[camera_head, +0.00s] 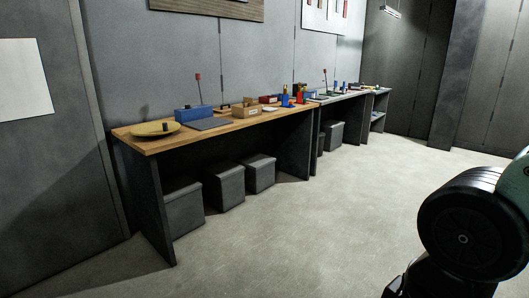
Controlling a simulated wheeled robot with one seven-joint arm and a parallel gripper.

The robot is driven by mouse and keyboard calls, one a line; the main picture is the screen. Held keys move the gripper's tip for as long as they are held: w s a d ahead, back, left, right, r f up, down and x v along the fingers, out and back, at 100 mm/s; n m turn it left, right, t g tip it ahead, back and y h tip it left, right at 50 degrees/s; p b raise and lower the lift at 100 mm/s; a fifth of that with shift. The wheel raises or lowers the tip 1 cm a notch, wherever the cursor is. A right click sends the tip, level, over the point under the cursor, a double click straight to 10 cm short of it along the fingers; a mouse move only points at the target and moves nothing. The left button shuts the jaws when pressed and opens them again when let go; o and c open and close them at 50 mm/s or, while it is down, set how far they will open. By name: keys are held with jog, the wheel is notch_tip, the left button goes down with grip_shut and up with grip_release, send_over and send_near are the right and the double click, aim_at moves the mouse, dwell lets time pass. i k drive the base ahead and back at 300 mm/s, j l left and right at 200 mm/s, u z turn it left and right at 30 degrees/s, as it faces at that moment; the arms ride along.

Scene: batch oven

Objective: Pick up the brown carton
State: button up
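A small brown carton (245,110) stands on the wooden tabletop (152,144), right of its middle and toward the far end. It is small in the view, so its details are hard to tell. Another small light-brown item sits close to its right. A large rounded part of my arm shows at the lower right, in front of bare floor and well apart from the table. My gripper is not in view.
Also on the wooden table are a round tan plate (155,129), a blue box (194,113), a dark flat panel (209,124) and several small coloured items. Grey stools (184,207) stand under it. A grey table (341,97) continues beyond. The floor (330,220) in front is clear.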

aim_at(245, 110)
jog(key=i+j+u, duration=0.35)
jog(key=i, duration=0.5)
jog(key=i+u, duration=0.4)
jog(key=i, duration=0.45)
jog(key=i+z, duration=0.1)
jog(key=i, duration=0.45)
jog(key=i+j+z, duration=0.1)
jog(key=i, duration=0.45)
jog(key=i+j+z, duration=0.1)
jog(key=i, duration=0.45)
jog(key=i+j+z, duration=0.1)
jog(key=i+j, duration=0.15)
jog(key=i, duration=0.3)
jog(key=i+j+z, duration=0.25)
jog(key=i, duration=0.2)
jog(key=i+j+z, duration=0.25)
jog(key=i, duration=0.2)
